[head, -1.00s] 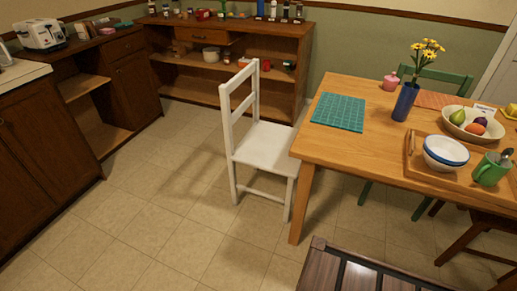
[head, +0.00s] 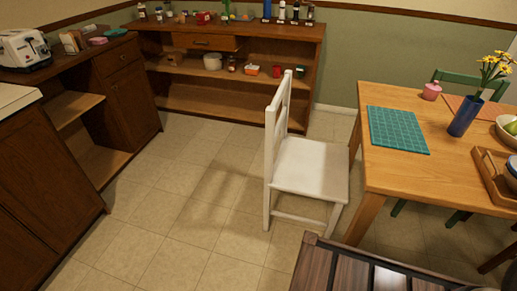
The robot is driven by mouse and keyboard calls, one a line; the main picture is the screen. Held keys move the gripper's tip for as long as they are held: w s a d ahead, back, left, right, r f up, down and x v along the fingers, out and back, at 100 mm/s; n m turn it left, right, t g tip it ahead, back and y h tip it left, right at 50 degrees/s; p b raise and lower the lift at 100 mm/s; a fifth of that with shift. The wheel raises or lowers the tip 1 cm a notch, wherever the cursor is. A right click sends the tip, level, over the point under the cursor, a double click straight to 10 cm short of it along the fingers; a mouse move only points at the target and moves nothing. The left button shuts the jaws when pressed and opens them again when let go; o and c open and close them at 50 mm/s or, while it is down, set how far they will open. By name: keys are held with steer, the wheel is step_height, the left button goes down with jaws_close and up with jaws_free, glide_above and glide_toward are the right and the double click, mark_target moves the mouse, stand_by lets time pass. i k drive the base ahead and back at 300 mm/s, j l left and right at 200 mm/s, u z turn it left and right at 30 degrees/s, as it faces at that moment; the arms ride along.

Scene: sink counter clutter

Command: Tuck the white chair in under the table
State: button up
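The white chair (head: 309,167) stands upright on the tiled floor in the head view, at the left end of the wooden table (head: 452,178). Its backrest (head: 276,132) is on the left, away from the table, and its seat faces the table. The seat's right edge is close to the table's end and front leg (head: 363,218); I cannot tell whether they touch. Most of the seat shows clear of the tabletop. My gripper is not in view.
A teal mat (head: 398,130), blue vase (head: 463,118), pink jar (head: 431,91) and wooden tray (head: 490,172) are on the table. A green chair (head: 470,82) stands behind it. Shelves (head: 225,60) and cabinets (head: 132,98) line the back and left. Floor left of the white chair is free.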

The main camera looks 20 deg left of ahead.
mark_target(302, 166)
steer(key=i+j+z, duration=0.2)
steer(key=j, duration=1.55)
steer(key=j+z, duration=0.2)
steer(key=j, duration=1.5)
steer(key=i+j, duration=0.1)
steer(key=j, duration=0.25)
steer(key=i+j, duration=0.15)
steer(key=j, duration=0.25)
steer(key=i+j, duration=0.1)
steer(key=j, duration=0.25)
steer(key=i+j+z, duration=0.1)
steer(key=j, duration=0.3)
